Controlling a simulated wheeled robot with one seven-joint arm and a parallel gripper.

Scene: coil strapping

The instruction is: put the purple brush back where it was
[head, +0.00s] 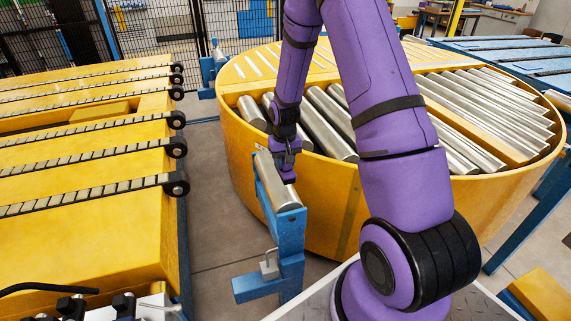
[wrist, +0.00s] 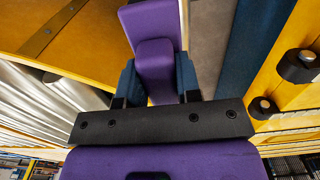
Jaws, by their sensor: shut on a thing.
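The purple brush (wrist: 154,58) shows in the wrist view as a blocky purple piece between my fingers, reaching away from the gripper. My gripper (wrist: 157,80) is shut on it, with a dark blue finger on each side. In the head view my gripper (head: 287,158) points down beside the steel roller (head: 277,184) on the blue stand (head: 290,235). The brush (head: 288,177) is small there and hard to tell from my purple wrist. I cannot tell whether it touches the roller or stand.
A round yellow turntable (head: 340,190) with steel rollers stands right behind the gripper. A yellow conveyor bed (head: 90,240) with black-wheeled strips fills the left. A grey floor gap (head: 212,220) lies between them. A blue slatted conveyor (head: 500,55) is at the back right.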

